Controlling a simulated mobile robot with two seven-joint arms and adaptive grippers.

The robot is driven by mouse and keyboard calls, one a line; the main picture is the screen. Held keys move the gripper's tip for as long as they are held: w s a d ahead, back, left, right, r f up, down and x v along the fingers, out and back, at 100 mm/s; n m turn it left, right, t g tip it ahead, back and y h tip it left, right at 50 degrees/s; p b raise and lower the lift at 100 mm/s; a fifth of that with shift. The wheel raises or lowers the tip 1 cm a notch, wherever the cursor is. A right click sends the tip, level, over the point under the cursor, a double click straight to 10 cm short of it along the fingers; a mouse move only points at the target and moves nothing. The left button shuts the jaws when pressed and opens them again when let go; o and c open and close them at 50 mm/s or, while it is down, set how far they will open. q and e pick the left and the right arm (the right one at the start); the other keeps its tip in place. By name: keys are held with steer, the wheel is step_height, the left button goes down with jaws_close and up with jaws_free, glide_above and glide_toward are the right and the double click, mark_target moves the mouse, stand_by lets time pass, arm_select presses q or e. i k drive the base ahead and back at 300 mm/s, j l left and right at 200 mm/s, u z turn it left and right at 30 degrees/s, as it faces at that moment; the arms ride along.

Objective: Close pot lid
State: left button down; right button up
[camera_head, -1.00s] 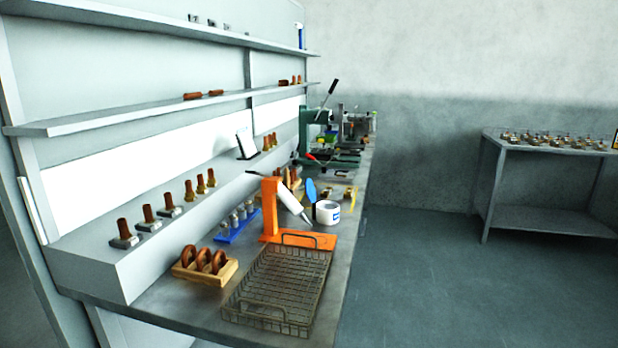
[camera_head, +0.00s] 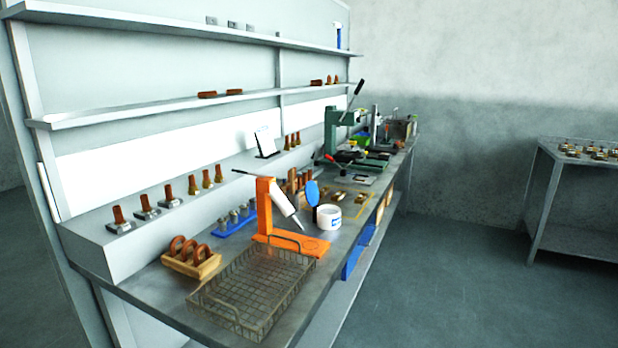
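Neither of my grippers is in view.
The workbench (camera_head: 345,268) carries a wire mesh basket (camera_head: 252,285) in front, an orange stand (camera_head: 264,208) holding a white syringe-like tube, a wooden rack with copper rings (camera_head: 191,262) and a green press (camera_head: 337,132). Open floor (camera_head: 450,285) lies to the right, before a side table (camera_head: 580,190).

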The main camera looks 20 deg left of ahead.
mark_target(310, 189)
steer(key=i+l+u, duration=0.3)
steer(key=i+l, duration=0.5)
